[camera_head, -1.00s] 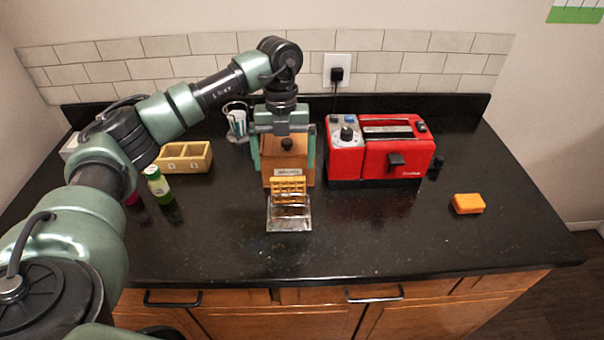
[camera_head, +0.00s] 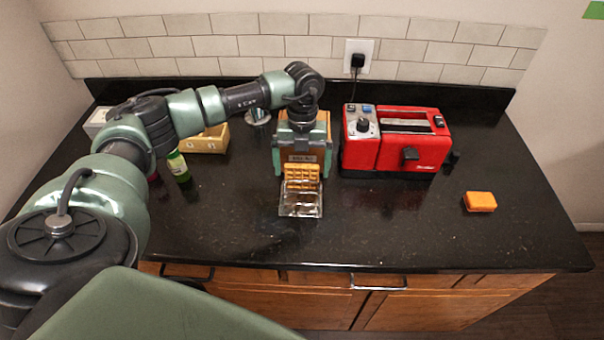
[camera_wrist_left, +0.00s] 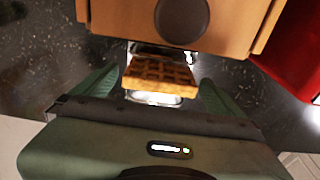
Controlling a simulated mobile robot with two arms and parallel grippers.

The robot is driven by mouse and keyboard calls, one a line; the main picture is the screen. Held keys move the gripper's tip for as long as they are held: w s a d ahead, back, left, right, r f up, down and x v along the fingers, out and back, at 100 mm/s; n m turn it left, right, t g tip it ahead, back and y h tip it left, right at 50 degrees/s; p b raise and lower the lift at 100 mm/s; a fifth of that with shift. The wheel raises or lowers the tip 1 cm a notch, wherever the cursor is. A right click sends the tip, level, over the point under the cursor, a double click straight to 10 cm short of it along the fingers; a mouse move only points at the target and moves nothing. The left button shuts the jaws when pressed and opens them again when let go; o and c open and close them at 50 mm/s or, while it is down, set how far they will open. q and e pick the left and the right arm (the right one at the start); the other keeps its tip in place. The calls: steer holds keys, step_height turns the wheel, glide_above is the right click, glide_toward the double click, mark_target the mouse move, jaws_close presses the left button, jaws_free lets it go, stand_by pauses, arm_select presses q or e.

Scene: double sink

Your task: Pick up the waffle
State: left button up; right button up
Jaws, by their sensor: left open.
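The golden waffle (camera_head: 302,174) stands tilted at the front of a wooden box, with its lower part in a clear glass holder (camera_head: 301,206). In the left wrist view the waffle (camera_wrist_left: 160,76) lies between my two green fingers, with a gap visible on each side. My left gripper (camera_head: 302,163) is open, pointing down, with one finger on each side of the waffle's upper part. In the wrist view the gripper (camera_wrist_left: 156,92) holds nothing. My right gripper is not in view.
The wooden box (camera_wrist_left: 130,18) is close behind the waffle. A red toaster (camera_head: 395,142) stands just right of it. A wooden tray (camera_head: 208,142) and a green bottle (camera_head: 178,165) are at left. An orange block (camera_head: 480,201) lies at right. The counter front (camera_head: 400,230) is clear.

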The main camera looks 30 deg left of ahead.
arm_select(q)
steer(key=c, duration=0.9)
steer(key=shift+c, duration=0.2)
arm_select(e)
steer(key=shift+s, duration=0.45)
arm_select(q)
steer(key=shift+r, duration=0.15)
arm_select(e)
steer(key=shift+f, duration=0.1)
